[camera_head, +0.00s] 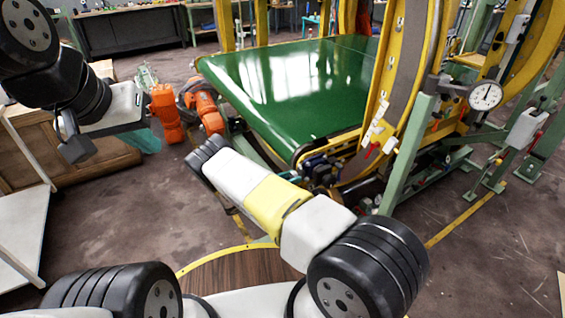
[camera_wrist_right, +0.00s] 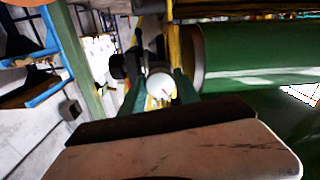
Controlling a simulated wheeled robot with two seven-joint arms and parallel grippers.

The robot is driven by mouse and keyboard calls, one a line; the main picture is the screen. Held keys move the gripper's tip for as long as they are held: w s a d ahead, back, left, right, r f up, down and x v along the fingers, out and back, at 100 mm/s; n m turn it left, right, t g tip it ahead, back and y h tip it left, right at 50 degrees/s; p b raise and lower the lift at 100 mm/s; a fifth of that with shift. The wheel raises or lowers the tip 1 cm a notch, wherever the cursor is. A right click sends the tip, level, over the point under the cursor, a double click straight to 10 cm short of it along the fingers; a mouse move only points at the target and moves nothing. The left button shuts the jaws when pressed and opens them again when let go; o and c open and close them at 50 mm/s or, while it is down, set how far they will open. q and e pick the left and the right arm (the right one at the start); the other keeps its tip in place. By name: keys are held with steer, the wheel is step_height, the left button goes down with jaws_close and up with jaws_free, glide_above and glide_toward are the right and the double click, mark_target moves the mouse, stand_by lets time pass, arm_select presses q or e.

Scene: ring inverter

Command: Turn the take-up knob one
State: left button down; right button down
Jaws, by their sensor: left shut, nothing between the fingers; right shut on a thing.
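In the right wrist view a small white round knob face (camera_wrist_right: 158,87) with a red mark sits between the dark green fingers of my right gripper (camera_wrist_right: 160,92). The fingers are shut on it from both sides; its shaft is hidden. I cannot read a label on it. My left gripper (camera_head: 150,140), with teal fingers, hangs shut and empty at the left, apart from the machine.
The green belt (camera_head: 300,85) lies beyond my right arm and shows at right in the wrist view. Orange machine parts (camera_head: 202,108) stand by its left end. A yellow ring frame (camera_head: 385,75) and a dial gauge (camera_head: 485,95) stand right. A wooden cabinet (camera_head: 35,150) is at left.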

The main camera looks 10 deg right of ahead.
steer(key=shift+n, duration=0.4)
steer(key=n, duration=0.3)
steer(key=shift+n, duration=0.4)
steer(key=n, duration=0.4)
steer(key=shift+n, duration=0.3)
steer(key=n, duration=1.3)
steer(key=shift+a+n, duration=0.1)
steer(key=shift+n, duration=0.2)
steer(key=n, duration=0.4)
steer(key=shift+r, duration=0.1)
steer(key=n, duration=0.5)
steer(key=shift+n, duration=1.9)
